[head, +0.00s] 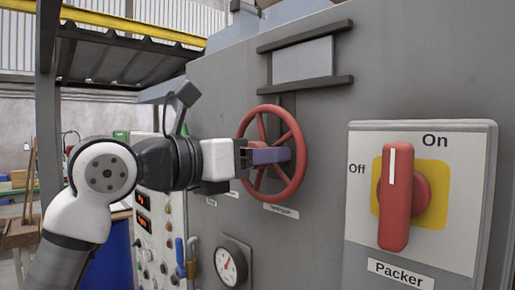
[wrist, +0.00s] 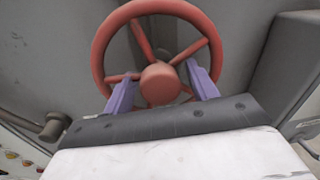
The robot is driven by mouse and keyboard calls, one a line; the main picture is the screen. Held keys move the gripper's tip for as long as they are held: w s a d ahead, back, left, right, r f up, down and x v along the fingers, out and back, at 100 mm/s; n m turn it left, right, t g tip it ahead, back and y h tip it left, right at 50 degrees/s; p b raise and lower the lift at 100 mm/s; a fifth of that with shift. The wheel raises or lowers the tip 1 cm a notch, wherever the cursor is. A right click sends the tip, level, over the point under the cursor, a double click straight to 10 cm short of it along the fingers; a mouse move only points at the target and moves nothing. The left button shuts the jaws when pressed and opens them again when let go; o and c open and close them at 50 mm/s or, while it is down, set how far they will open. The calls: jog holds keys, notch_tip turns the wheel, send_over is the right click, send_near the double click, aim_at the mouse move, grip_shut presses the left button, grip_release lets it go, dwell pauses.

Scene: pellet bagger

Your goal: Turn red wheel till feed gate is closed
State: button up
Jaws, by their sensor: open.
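The red wheel (head: 297,136) is a spoked handwheel on the grey machine front in the head view. It fills the upper middle of the wrist view (wrist: 203,25). My gripper (head: 283,155) is at the wheel, pointing at its hub. In the wrist view my gripper's two purple fingers (wrist: 161,85) stand apart on either side of the lower hub, with spokes near them. Whether they touch the spokes I cannot tell. The feed gate may be the pale grey plate (head: 303,60) between dark rails above the wheel; its state is unclear.
The Packer switch (head: 397,198) with a red knob is to the right, its pointer upright. A round gauge (head: 231,265) sits below the wheel. A control panel (head: 158,235) with red displays and a blue handle (head: 180,252) are at lower left.

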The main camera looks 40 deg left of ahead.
grip_shut()
dwell(0.4)
